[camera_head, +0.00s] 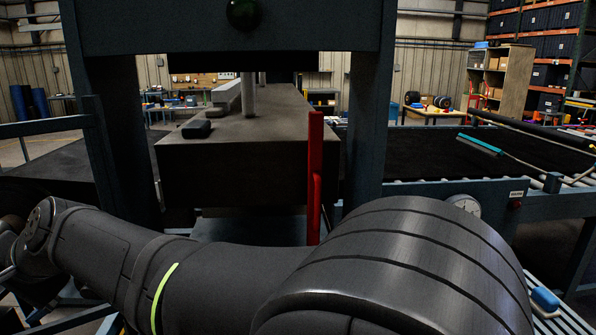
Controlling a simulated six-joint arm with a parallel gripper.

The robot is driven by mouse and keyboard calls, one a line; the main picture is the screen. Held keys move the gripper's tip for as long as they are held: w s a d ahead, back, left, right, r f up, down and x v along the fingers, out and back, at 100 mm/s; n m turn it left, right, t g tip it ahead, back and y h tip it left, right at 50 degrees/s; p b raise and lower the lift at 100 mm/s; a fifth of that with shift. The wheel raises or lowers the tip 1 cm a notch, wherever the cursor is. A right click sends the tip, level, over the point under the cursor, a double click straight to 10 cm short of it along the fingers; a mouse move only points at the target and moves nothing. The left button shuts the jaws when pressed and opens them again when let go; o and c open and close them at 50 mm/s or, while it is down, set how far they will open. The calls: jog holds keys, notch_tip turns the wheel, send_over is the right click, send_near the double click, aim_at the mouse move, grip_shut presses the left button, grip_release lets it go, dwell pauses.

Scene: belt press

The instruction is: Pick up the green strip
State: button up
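A narrow teal-green strip (480,143) lies slanted on the dark belt at the right, beyond the press frame. A thin pale rod runs from its lower right end toward the belt's near edge; I cannot tell whether it is part of the strip. No other loose green strip shows. My own arm fills the lower foreground, and the lime band on it is part of the arm. My gripper does not show, so its distance from the strip and what it holds cannot be seen.
The press frame (365,120) stands ahead, with a red upright bar (315,180) at its opening. A dark block (196,129) rests on the brown bed. A railing and a gauge (464,204) edge the right belt. A blue-topped object (545,299) lies at lower right.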

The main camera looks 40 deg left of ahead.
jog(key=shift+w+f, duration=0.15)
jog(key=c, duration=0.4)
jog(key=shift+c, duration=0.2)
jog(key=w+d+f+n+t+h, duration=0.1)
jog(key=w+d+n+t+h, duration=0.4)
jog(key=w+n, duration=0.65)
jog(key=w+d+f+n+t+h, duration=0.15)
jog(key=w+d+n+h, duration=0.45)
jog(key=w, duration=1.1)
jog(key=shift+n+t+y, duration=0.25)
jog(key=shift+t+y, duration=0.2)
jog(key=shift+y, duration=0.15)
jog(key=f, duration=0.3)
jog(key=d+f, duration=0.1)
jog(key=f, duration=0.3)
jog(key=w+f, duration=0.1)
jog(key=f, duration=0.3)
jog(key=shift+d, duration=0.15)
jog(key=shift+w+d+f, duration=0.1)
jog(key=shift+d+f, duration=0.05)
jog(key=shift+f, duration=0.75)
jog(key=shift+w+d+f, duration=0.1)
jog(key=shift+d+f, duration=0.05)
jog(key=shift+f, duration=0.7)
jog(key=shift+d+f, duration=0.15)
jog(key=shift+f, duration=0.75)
